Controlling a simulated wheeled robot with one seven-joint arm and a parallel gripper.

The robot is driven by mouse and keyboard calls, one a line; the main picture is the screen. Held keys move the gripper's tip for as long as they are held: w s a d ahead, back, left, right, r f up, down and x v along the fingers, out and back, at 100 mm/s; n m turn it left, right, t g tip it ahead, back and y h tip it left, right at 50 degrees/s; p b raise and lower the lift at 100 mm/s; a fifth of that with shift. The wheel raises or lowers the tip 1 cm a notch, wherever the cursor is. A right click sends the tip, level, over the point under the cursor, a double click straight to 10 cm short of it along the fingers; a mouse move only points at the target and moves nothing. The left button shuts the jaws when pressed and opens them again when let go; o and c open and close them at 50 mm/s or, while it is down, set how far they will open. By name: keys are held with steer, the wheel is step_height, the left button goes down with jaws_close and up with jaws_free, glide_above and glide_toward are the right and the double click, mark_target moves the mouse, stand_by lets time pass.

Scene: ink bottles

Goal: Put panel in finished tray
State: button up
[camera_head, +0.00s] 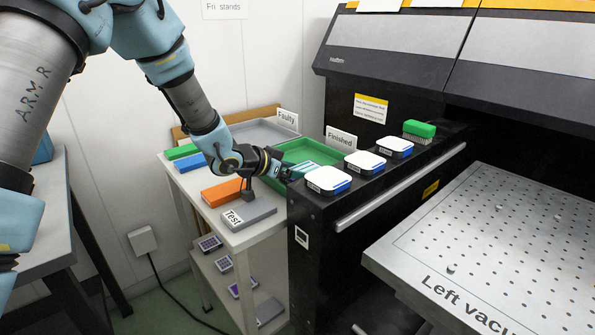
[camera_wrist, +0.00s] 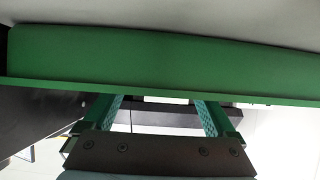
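The finished tray (camera_head: 318,148) is green and shallow. It stands behind the "Finished" sign (camera_head: 341,138), at the right end of the white stand. My gripper (camera_head: 302,169) is at the tray's near side in the head view, with its light teal fingers pointing right. In the wrist view the fingers of my gripper (camera_wrist: 160,112) are apart, with no object seen between them. A green wall (camera_wrist: 160,62), apparently the tray's, fills the view just beyond the fingertips. I cannot make out a panel in the gripper or tray; the tray's inside is only partly visible.
A grey "Faulty" tray (camera_head: 262,131) stands behind. Orange (camera_head: 221,192), blue and green blocks and a grey "Test" block (camera_head: 248,215) are on the stand. Several white-and-blue boxes (camera_head: 328,180) line the black machine's ledge. Small dark panels (camera_head: 210,243) lie on a lower shelf.

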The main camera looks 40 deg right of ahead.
steer(key=shift+o, duration=0.5)
steer(key=shift+r, duration=0.15)
steer(key=v, duration=1.2)
